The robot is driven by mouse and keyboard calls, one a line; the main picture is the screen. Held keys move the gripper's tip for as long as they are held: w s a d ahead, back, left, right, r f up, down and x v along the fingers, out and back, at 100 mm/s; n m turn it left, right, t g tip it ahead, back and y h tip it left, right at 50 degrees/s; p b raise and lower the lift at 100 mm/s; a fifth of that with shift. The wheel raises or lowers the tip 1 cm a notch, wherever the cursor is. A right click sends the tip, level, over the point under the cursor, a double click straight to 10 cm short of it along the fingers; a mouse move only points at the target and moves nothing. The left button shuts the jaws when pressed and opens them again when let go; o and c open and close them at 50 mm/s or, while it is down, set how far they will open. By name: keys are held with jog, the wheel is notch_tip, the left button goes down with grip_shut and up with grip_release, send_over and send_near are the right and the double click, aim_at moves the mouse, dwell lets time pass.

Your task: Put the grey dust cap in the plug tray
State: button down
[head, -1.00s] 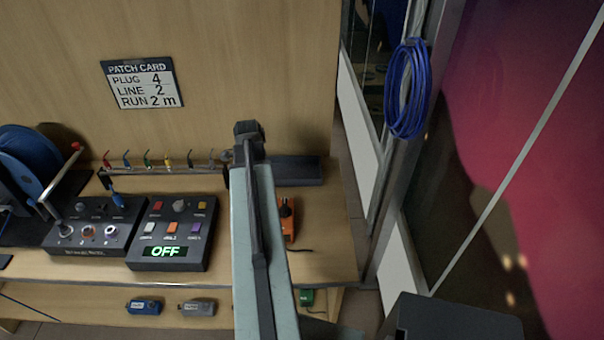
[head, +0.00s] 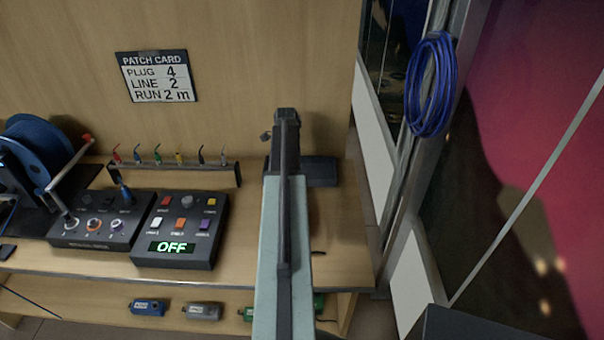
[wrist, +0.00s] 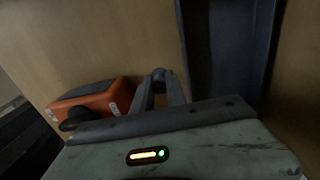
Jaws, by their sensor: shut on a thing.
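In the wrist view my gripper (wrist: 161,88) is shut on a small dark grey piece, the dust cap (wrist: 158,74), at its fingertips. The plug tray (wrist: 225,50) is the long dark tray just right of the fingers and beyond them in that view. In the head view the plug tray (head: 320,170) lies on the bench against the back panel, its left part hidden by my arm. My arm covers the fingers in the head view, and I cannot make out the cap there for sure. The cap appears beside the tray, not over it.
An orange device (wrist: 95,100) lies left of my fingers in the wrist view. A rack with several coloured plugs (head: 170,168) stands left of my arm, behind two control boxes (head: 180,230). A cable reel (head: 40,150) is at far left. A window frame (head: 400,190) bounds the right.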

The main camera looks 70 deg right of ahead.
jog(key=s+d, duration=0.1)
jog(key=d, duration=0.3)
jog(key=s+d+f+b, duration=0.1)
jog(key=d, duration=0.4)
jog(key=s+d, duration=0.1)
jog(key=d, duration=0.4)
jog(key=shift+s+f, duration=0.2)
jog(key=shift+s+d+f+b, duration=0.15)
jog(key=shift+d+b, duration=0.15)
jog(key=shift+d, duration=0.3)
jog(key=f+b, duration=0.3)
jog(key=shift+a+f+b, duration=0.25)
jog(key=shift+f+b, duration=0.1)
jog(key=shift+r, duration=0.2)
jog(key=shift+f, duration=0.1)
jog(key=c, duration=1.3)
grip_release()
jog(key=shift+c, duration=0.2)
